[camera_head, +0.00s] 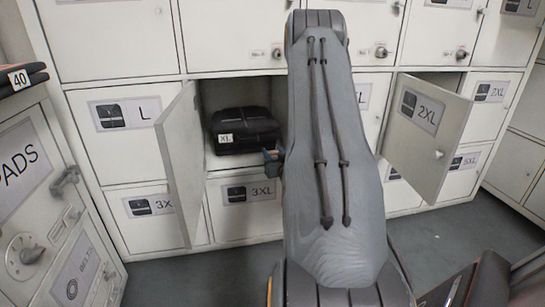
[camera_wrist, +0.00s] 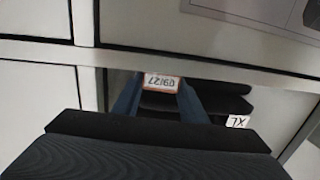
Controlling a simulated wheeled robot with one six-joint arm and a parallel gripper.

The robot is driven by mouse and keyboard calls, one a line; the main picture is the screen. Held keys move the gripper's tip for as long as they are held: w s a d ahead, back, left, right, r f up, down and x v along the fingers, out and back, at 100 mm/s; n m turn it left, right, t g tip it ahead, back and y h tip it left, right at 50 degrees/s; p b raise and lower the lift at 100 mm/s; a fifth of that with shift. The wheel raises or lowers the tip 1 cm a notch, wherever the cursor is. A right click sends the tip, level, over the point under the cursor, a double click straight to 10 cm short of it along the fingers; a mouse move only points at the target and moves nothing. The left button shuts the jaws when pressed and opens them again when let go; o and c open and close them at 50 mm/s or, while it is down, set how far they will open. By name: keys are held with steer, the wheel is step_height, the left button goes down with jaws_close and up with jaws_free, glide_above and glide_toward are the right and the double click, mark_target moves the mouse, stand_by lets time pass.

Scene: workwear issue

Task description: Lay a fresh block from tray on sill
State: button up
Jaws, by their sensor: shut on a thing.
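My gripper (camera_wrist: 158,98) has blue fingers, one on either side of a small white tag-like piece (camera_wrist: 160,82) with dark digits and a reddish-brown edge. It is shut on this piece, in front of an open locker compartment. In the head view my arm hides most of the gripper, and only part of it (camera_head: 273,157) shows at the compartment's right side. Black folded clothing (camera_head: 244,130) with an XL label lies in that compartment; it also shows behind the fingers in the wrist view (camera_wrist: 215,105). I cannot make out a tray or a block.
The compartment's door (camera_head: 181,165) stands open on the left. A 2XL door (camera_head: 425,135) is swung open right of my arm. A cabinet (camera_head: 40,200) stands at the left with dark folded items (camera_head: 20,80) on top. Grey floor (camera_head: 200,275) is clear before the lockers.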

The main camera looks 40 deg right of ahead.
steer(key=o, duration=1.2)
steer(key=shift+c, duration=0.2)
steer(key=shift+r, duration=0.15)
steer(key=p+v, duration=0.4)
steer(key=v, duration=0.8)
steer(key=shift+a, duration=0.15)
